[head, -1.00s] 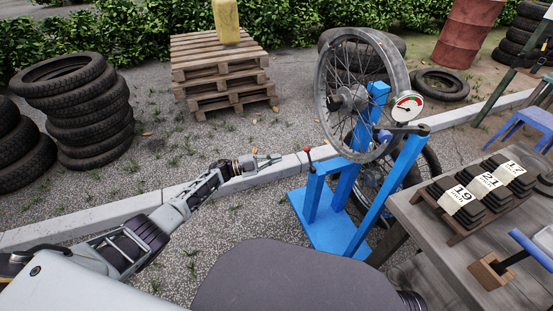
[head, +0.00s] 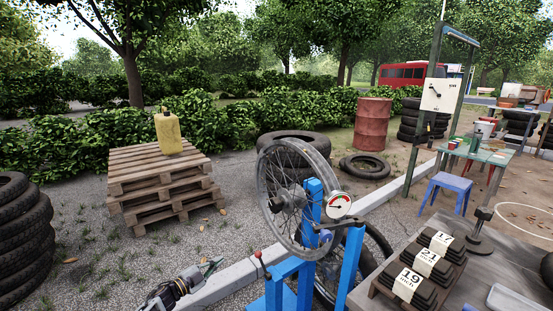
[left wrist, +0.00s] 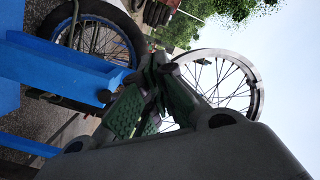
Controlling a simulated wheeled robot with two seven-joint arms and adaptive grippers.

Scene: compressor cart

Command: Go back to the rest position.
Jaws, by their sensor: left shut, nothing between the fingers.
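My left gripper (head: 212,266) shows at the bottom of the head view, left of the blue wheel stand (head: 312,215). It is shut and empty, its fingertips pointing to the upper right. In the left wrist view its green-padded fingers (left wrist: 150,95) are closed together in front of the spoked wheel rim (left wrist: 255,85). The fingers appear apart from the wheel and the blue stand. My right gripper is not in view.
The spoked wheel (head: 265,190) sits on the stand with a round gauge (head: 340,204) beside it. A table (head: 465,280) with numbered black blocks (head: 440,243) stands at right. Pallets (head: 160,180) carry a yellow can (head: 168,133). Tyres (head: 25,235) are stacked at left. Open gravel lies between.

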